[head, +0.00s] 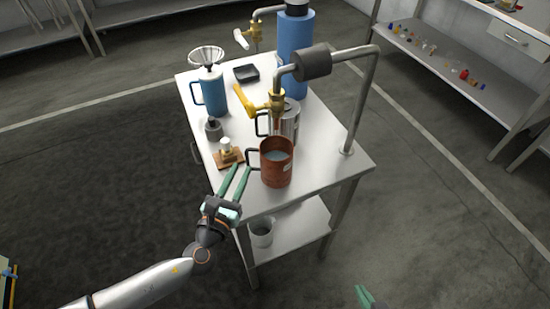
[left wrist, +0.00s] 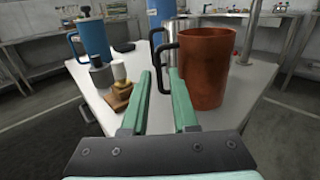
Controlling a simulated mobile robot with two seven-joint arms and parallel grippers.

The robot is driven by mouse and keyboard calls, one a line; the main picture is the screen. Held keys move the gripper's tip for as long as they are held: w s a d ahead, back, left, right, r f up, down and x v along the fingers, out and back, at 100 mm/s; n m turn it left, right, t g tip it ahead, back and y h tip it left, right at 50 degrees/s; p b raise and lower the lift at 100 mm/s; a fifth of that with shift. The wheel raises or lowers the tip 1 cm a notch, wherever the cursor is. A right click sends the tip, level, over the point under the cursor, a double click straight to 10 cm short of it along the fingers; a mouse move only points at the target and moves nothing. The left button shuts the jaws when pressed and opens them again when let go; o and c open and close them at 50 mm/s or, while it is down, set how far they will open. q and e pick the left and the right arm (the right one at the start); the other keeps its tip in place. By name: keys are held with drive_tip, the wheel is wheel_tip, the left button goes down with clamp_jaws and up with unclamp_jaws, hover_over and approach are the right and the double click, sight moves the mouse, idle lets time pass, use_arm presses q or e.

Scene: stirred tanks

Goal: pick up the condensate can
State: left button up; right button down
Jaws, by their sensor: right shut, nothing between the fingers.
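A copper-brown can (head: 277,168) with a dark handle and a small pale label stands upright near the table's front edge, with grey liquid inside. It also shows in the left wrist view (left wrist: 207,72). A steel can (head: 291,122) with a dark handle stands just behind it, below the brass tap. The label is too small to read, so I cannot tell which is the condensate can. My left gripper (head: 239,168) is open and empty, its fingertips just short of the copper can's handle (left wrist: 163,62). My right gripper (head: 365,296) is shut and empty, low at the bottom edge.
A blue jug (head: 211,94), a grey weight-like piece (head: 213,129) and a wooden block with a brass fitting (head: 228,155) stand left of the cans. The tap's pipe (head: 362,100) rises at the right. A bucket (head: 262,233) is on the lower shelf.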

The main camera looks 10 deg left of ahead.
sight(247, 157)
use_arm(q)
drive_tip(key=w, duration=0.4)
drive_tip(key=shift+w+d, duration=0.1)
drive_tip(key=shift+d, duration=0.15)
drive_tip(key=shift+w+d+r+p, duration=0.1)
drive_tip(key=shift+w+r+p, duration=0.1)
drive_tip(key=shift+w, duration=1.1)
drive_tip(key=shift+w+d+r+p, duration=0.1)
drive_tip(key=shift+w+p, duration=0.1)
drive_tip(key=shift+w, duration=1.1)
clamp_jaws()
